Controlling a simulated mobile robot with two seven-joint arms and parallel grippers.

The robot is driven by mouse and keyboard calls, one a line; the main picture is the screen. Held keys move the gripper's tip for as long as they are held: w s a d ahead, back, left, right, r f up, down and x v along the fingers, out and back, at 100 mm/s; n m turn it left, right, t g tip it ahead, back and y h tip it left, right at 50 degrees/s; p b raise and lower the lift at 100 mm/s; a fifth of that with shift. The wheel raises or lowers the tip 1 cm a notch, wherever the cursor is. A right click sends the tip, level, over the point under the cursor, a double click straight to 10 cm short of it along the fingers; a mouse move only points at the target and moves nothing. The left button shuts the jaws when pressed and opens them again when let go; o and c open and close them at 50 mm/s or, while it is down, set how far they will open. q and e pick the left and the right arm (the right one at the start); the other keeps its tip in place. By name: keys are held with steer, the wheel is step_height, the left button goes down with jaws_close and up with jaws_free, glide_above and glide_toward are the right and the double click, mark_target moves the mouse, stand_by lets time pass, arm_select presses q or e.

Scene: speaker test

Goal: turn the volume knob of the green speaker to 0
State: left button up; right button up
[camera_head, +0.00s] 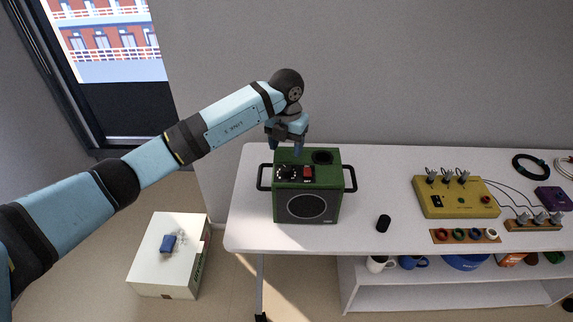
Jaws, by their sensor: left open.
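The green speaker (329,209) stands on the left part of the white table (380,170). It has black side handles, a round dark grille (306,206) on its front, and a small black panel with a dark knob (285,173) and a red part (308,171). The knob's setting is too small to read. My left gripper (287,147) is open, pointing down just above the speaker's upper left edge near the panel. I cannot tell whether it touches the speaker. My right gripper does not show.
A black cylinder (383,223) stands right of the speaker. Farther right are a yellow box (457,205) with cables and a strip of colored rings (466,236). A shelf below holds mugs (377,264). A white box (160,268) sits on the floor at left.

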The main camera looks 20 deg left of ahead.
mark_target(287, 168)
arm_select(q)
step_height(287, 168, down, 7)
steer(key=shift+f, duration=0.2)
steer(key=c, duration=0.9)
